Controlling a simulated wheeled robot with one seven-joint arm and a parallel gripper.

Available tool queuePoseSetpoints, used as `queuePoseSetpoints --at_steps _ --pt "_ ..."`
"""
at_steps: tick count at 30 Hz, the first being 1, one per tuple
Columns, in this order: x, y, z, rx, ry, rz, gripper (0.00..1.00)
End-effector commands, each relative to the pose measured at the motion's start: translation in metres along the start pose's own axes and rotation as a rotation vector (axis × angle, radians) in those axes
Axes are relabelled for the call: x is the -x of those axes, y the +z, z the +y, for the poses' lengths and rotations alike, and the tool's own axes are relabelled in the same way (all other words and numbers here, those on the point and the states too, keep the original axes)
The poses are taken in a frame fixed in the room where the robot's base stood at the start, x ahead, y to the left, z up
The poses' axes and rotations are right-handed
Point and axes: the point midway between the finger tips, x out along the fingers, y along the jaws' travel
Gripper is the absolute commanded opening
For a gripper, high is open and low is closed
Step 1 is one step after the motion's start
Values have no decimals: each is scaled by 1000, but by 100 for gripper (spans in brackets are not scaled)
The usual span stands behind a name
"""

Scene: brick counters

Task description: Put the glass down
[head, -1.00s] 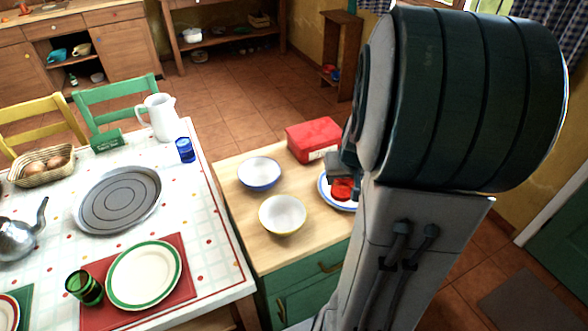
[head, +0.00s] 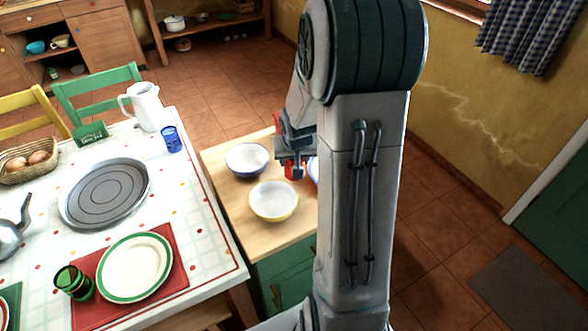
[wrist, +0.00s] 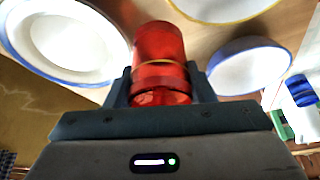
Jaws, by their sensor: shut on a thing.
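My gripper (wrist: 160,95) is shut on a red glass (wrist: 158,50), which sits between the two fingers in the wrist view. In the head view my gripper (head: 293,165) is small, with the red glass (head: 290,173) partly hidden in it. It is over the wooden counter top (head: 228,206), just right of the blue-rimmed bowl. A plate with a blue rim (head: 313,170) is mostly hidden behind my arm; it shows more fully in the wrist view (wrist: 65,35). The gap between the glass and the counter is hard to judge.
The blue bowl (head: 247,158) and the yellow-rimmed bowl (head: 273,201) stand on the counter close to my gripper. The laid table (head: 205,235) is to the left, with a blue glass (head: 172,139) and a white jug (head: 145,105). Bare wood shows at the counter's front.

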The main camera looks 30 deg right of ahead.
Motion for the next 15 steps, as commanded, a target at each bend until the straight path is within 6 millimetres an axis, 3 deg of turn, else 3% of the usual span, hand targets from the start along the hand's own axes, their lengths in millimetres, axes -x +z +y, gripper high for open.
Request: queuePoseSetpoints --at_steps 7,15 --pt "-31 14 0 1 0 -4 23" --pt "-36 15 0 0 0 0 23"
